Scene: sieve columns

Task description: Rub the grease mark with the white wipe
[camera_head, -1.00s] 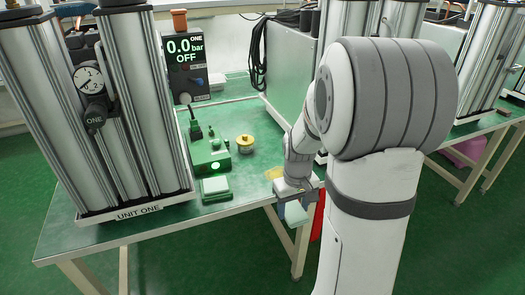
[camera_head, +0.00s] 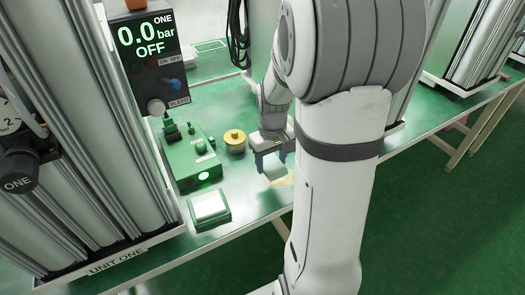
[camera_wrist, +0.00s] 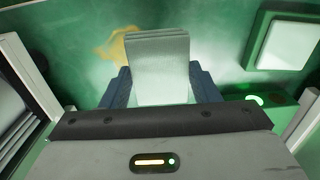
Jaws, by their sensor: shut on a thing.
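My gripper (camera_head: 273,158) is shut on the white wipe (camera_head: 274,171), a folded pale pad held between its two blue fingers. In the wrist view, the wipe (camera_wrist: 160,65) sticks out beyond my gripper (camera_wrist: 160,88) over the green bench top. The grease mark (camera_head: 283,182) is a yellowish smear near the bench's front edge. It also shows in the wrist view (camera_wrist: 118,46), beside and partly behind the wipe, which hides some of it. I cannot tell whether the wipe touches the bench.
A brass-coloured round piece (camera_head: 235,140) stands left of my gripper. A green device with a lit button (camera_head: 193,160) and a green-framed white pad (camera_head: 209,206) lie further left. The unit one columns (camera_head: 95,130) and the pressure display (camera_head: 150,45) stand beyond these.

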